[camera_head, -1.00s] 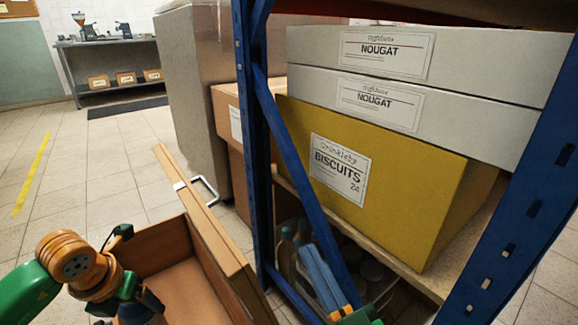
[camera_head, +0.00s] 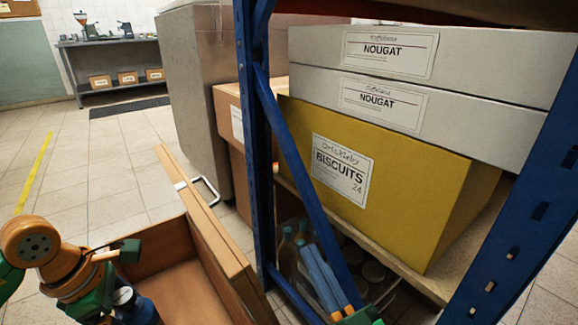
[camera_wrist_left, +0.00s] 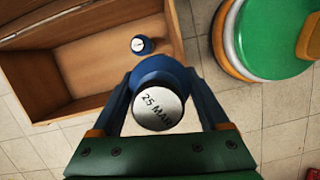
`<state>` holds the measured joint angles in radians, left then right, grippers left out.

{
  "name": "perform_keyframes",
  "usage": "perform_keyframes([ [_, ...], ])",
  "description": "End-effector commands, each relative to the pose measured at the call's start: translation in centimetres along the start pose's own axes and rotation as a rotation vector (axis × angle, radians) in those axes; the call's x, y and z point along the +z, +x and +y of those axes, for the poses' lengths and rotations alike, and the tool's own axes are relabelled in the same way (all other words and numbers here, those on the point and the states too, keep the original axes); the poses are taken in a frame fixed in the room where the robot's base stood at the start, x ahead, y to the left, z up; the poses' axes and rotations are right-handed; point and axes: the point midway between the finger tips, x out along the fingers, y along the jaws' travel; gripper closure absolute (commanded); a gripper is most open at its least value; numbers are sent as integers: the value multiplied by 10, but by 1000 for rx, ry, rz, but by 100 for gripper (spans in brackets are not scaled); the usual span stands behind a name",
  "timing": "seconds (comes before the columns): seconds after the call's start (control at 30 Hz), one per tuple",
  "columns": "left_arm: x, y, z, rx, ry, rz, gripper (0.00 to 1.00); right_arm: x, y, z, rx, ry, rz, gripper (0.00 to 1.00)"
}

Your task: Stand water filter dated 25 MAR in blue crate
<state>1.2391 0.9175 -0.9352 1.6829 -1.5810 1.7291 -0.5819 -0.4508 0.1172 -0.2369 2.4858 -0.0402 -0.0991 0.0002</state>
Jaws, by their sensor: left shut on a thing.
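In the left wrist view my left gripper (camera_wrist_left: 160,82) is shut on a blue water filter (camera_wrist_left: 157,70), whose pale round cap reads 25 MAR. The filter is held beside the front of an open wooden drawer (camera_wrist_left: 30,65). A second blue filter (camera_wrist_left: 141,45) with a pale cap is in the drawer; its date is too small to read. In the head view the left hand (camera_head: 95,298) is at the lower left, over the drawer's near part. My right gripper (camera_head: 302,248) has its blue fingers close together, empty, low by the shelf rack. No blue crate is visible.
A blue rack post (camera_head: 250,150) and slanted brace stand right of the drawer (camera_head: 205,225). The rack holds a yellow biscuit box (camera_head: 400,190) and nougat boxes (camera_head: 440,110), with bottles below. Open floor (camera_head: 90,180) lies to the left; a bench (camera_head: 110,42) stands behind.

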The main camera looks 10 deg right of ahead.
Motion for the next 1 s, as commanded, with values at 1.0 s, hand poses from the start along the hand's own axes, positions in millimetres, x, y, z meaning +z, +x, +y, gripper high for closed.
perform_keyframes([
  [1.0, 26, -50, -78, -443, 1599, 2, 100, 0, 0, 0, 0, 0, 0, 100],
])
